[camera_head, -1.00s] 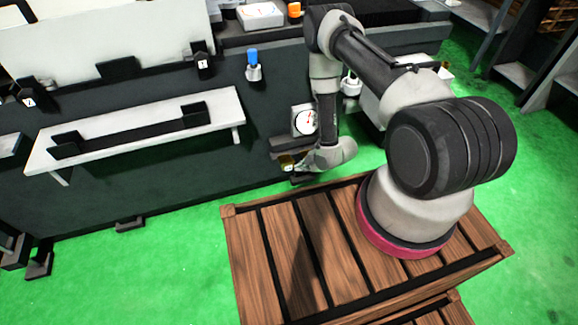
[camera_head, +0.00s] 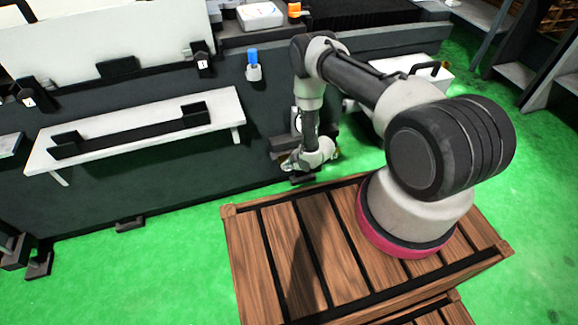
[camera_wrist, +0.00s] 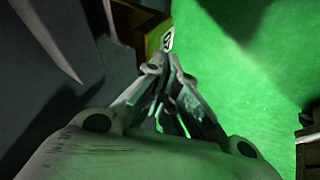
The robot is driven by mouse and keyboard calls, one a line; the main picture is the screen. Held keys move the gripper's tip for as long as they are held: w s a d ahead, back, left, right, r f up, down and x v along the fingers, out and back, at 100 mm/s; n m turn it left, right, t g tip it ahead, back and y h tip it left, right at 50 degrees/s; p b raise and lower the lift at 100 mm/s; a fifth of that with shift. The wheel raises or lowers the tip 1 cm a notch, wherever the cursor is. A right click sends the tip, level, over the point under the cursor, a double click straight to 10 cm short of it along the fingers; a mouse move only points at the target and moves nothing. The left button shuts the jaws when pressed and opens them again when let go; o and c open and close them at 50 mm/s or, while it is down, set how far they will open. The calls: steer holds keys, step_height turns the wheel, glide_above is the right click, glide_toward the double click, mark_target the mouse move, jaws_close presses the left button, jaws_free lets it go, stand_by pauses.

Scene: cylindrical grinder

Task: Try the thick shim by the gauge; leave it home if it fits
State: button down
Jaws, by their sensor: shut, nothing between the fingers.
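My gripper (camera_head: 292,163) hangs low in front of the machine's dark front, beside the small ledge below the dial gauge. In the wrist view the fingers of my gripper (camera_wrist: 164,67) come together at their tips with nothing between them. Just beyond the tips is a brass-yellow block (camera_wrist: 152,36) with a small white tag; I cannot tell whether the fingers touch it. The gauge (camera_head: 297,118) is mostly hidden behind my arm, with only a pale edge showing. I cannot make out the thick shim for certain in either view.
A white shelf (camera_head: 222,122) with a long black holder is on the machine front at left. A blue-capped item (camera_head: 253,65) sits in a holder above. A white box (camera_head: 432,75) with a black handle stands behind my arm. Green floor is open below.

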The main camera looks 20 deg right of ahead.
mark_target(285, 155)
steer(key=shift+w, duration=0.15)
steer(key=w, duration=0.5)
steer(key=shift+w+a+r, duration=0.1)
steer(key=shift+w, duration=0.25)
